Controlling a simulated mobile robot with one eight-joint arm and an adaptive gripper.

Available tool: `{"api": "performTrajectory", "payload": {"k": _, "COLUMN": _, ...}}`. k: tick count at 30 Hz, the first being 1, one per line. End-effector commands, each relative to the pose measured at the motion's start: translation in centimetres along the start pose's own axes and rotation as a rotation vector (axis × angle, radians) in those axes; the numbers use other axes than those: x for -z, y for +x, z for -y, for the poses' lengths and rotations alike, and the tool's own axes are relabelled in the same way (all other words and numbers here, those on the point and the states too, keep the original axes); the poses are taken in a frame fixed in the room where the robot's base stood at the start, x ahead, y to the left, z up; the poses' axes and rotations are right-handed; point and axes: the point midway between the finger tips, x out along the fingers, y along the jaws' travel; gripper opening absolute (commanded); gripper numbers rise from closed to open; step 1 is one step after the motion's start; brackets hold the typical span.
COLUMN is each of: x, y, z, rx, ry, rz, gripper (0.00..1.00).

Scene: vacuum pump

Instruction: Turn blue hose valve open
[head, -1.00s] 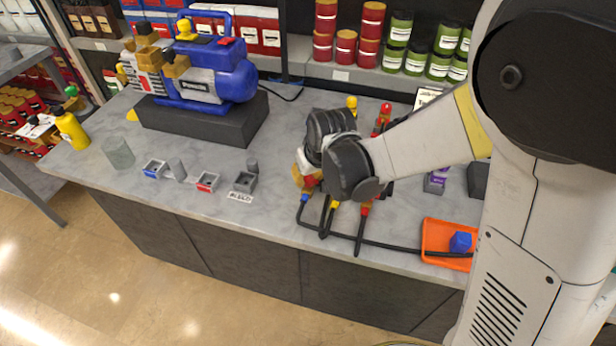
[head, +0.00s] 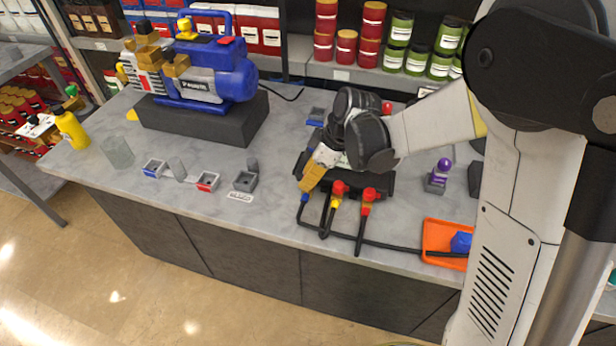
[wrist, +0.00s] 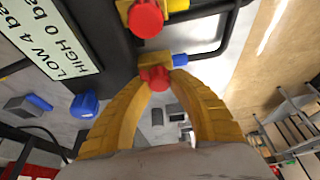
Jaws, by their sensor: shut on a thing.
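The blue hose valve has a red handle (wrist: 155,77) on a yellow brass body, beside the blue hose connector (wrist: 180,60) in the wrist view. My gripper (wrist: 157,82) has its yellow fingers closed on that red handle. In the head view my gripper (head: 308,184) reaches down to the left end of the dark manifold (head: 378,184), just above the blue hose end (head: 304,198). The handle is hidden there by my fingers. The yellow hose valve (head: 339,188) and the red hose valve (head: 368,195) show red handles to the right.
Black hoses (head: 385,246) run along the counter front to an orange tray (head: 436,236) with a blue item in it. A blue vacuum pump (head: 215,72) stands on a dark block at the back left. Small labelled holders (head: 207,181) stand on the left counter.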

Motion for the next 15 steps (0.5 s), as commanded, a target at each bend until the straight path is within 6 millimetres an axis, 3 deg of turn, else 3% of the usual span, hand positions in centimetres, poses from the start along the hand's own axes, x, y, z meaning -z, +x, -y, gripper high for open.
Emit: {"api": "performTrajectory", "payload": {"k": 15, "x": -0.05, "y": 0.04, "z": 0.08, "rx": 0.173, "ry": -0.415, "rz": 0.001, "gripper": 0.0}}
